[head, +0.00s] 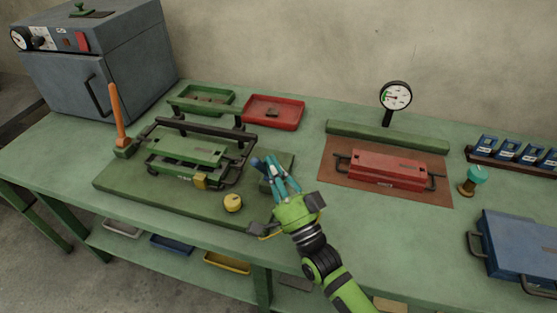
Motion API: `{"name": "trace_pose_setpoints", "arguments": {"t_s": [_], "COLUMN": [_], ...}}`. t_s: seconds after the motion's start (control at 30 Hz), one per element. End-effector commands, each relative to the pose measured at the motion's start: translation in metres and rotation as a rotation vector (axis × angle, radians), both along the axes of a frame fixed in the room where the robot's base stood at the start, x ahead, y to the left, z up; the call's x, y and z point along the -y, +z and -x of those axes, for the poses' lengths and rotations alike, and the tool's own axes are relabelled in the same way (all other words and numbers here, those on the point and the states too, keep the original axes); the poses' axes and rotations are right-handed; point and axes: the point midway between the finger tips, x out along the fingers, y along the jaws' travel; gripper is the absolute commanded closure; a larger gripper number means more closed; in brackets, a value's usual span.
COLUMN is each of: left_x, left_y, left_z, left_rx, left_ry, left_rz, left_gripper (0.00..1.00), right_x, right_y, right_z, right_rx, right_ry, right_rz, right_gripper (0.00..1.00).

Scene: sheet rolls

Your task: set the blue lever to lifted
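The blue lever (257,163) stands at the right end of the green press base (135,190); its dark blue end shows just left of my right gripper's fingertips. My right gripper (275,162) reaches over the base's right edge from the front, its teal fingers against or right beside the lever. The fingers cover most of the lever, so I cannot tell whether they hold it. The lever's lower part and exact tilt are hidden. My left gripper is not in view.
An orange lever (118,115) stands upright at the base's left end. A yellow knob (233,202) sits at its front. A red block with handles (387,170) lies on a brown mat (335,190) to the right. A blue case (520,245) is at the right front. Bare tabletop (385,240) lies between.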

Motion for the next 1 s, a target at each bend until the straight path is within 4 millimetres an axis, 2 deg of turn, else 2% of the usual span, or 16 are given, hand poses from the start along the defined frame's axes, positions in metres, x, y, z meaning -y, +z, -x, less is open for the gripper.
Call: {"name": "trace_pose_setpoints", "arguments": {"t_s": [0.03,0.3,0.83,1.0], "left_x": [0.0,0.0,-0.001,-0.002], "left_y": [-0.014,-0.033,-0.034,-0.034], "left_z": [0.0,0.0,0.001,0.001], "left_rx": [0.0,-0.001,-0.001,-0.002], "left_ry": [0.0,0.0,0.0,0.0], "left_rz": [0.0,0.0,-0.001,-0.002], "left_gripper": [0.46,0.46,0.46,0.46], "right_x": [-0.005,-0.008,-0.009,-0.003], "right_y": [-0.015,-0.018,-0.014,-0.021], "right_z": [0.004,0.012,0.014,0.022], "right_rx": [0.012,0.102,0.125,0.123], "right_ry": [0.008,0.007,0.008,0.007], "right_rz": [0.018,0.048,0.05,0.05], "right_gripper": [1.0,1.0,1.0,1.0]}}
